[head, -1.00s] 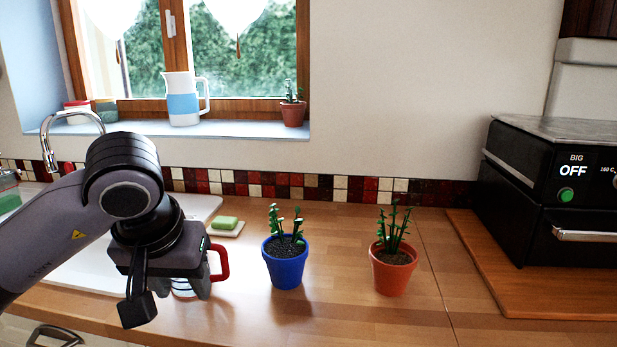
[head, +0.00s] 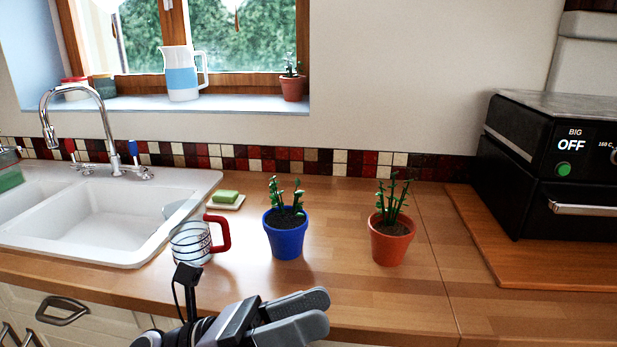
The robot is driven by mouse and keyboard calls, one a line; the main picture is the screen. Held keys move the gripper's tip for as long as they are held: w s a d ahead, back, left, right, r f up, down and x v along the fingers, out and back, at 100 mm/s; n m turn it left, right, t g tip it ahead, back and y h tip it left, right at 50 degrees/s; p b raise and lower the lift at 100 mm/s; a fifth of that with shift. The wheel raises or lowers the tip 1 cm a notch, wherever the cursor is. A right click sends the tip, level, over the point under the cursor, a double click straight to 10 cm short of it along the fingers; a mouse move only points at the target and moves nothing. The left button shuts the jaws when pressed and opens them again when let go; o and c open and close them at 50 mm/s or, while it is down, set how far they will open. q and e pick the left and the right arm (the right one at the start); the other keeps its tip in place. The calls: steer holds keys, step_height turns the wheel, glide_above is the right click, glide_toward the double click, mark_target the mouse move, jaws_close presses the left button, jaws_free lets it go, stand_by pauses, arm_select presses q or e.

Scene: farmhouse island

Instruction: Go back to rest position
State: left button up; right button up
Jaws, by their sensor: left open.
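My left gripper (head: 300,314) is low in the head view, in front of the counter's front edge. It is open and empty, and its fingers point to the right. A mug (head: 190,243) with dark stripes and a red handle stands on the counter beside the sink, behind and to the left of the gripper and apart from it. My right gripper is not in view.
A blue pot (head: 287,242) and an orange pot (head: 391,246), both with plants, stand on the wooden counter (head: 335,280). The white sink (head: 125,212) is at left, with a green sponge (head: 228,197) nearby. A black oven (head: 510,200) is at right.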

arm_select(q)
steer(key=w+a+f+n+t+y, duration=0.3)
steer(key=a+f+n+t+y, duration=0.4)
steer(key=n, duration=0.9)
steer(key=w+a+f+n+t+y, duration=0.4)
steer(key=f+n+t+y, duration=0.45)
steer(key=n, duration=0.75)
steer(key=s+a+f+n+g+y, duration=0.2)
steer(key=s+a+f+n+g, duration=0.1)
steer(key=s+f+n, duration=0.4)
steer(key=s+a+f+n+g+y, duration=0.3)
steer(key=s+a+f+n, duration=0.2)
steer(key=f, duration=0.9)
steer(key=shift+s+a+n, duration=0.35)
steer(key=shift+s+n, duration=0.65)
steer(key=shift+s, duration=0.25)
steer(key=shift+f+g, duration=0.1)
steer(key=shift+g, duration=0.15)
